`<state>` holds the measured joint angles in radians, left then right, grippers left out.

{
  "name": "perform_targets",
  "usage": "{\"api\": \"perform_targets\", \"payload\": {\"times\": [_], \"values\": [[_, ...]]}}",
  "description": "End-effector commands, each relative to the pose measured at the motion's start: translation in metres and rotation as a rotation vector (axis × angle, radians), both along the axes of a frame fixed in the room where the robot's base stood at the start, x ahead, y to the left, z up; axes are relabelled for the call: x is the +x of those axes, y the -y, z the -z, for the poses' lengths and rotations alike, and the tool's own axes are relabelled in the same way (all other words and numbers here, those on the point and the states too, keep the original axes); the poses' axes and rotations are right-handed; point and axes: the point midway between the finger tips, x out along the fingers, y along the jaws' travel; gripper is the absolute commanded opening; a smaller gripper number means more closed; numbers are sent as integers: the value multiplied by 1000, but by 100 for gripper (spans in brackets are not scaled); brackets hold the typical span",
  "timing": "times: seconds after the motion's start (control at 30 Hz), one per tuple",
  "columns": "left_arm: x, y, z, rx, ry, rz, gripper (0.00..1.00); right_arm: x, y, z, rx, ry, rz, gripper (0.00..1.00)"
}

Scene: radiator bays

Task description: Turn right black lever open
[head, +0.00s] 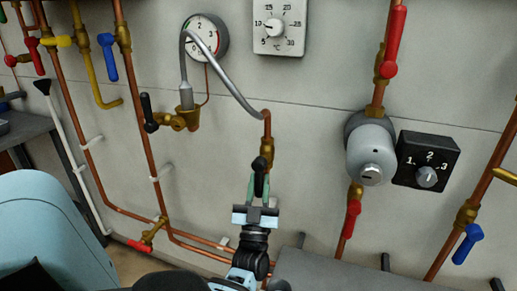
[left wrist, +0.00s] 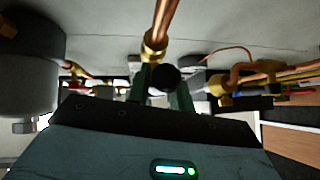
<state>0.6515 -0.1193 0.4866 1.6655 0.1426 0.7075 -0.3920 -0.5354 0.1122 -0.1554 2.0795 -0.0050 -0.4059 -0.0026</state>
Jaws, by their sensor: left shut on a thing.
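The right black lever (head: 260,176) sits on a brass valve (head: 267,150) at the lower end of the bent grey hose. My left gripper (head: 260,190) reaches up from below, and its green fingers are shut on this lever, one on each side. In the left wrist view the lever's round black end (left wrist: 165,79) lies between the fingers, below a copper pipe with a brass fitting (left wrist: 155,46). Another black lever (head: 147,108) stands roughly upright on a brass valve to the left. My right gripper is not in view.
A pressure gauge (head: 206,37) and a thermostat dial (head: 279,26) are on the wall above. A grey cylinder (head: 371,154) and a black dial box (head: 426,162) are at right. Copper pipes with red, blue and yellow levers run on both sides. A grey surface (head: 330,273) lies below.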

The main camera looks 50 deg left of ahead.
Motion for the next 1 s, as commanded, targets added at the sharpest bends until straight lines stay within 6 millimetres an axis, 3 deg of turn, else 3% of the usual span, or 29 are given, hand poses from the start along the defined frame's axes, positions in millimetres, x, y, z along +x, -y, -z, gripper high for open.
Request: {"api": "perform_targets", "payload": {"times": [0.2, 0.23, 0.4, 0.73, 1.0], "values": [[1, 1, 0, -5, 3, 4, 0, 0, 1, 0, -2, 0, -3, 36], [1, 1, 0, -5, 3, 4, 24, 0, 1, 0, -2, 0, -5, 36], [1, 0, 0, -3, 2, 4, 43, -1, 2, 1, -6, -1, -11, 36], [-2, 3, 4, -3, -1, 3, 43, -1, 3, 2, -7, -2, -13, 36], [-22, 22, 33, -5, -4, 2, 43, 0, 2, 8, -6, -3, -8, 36]]}}
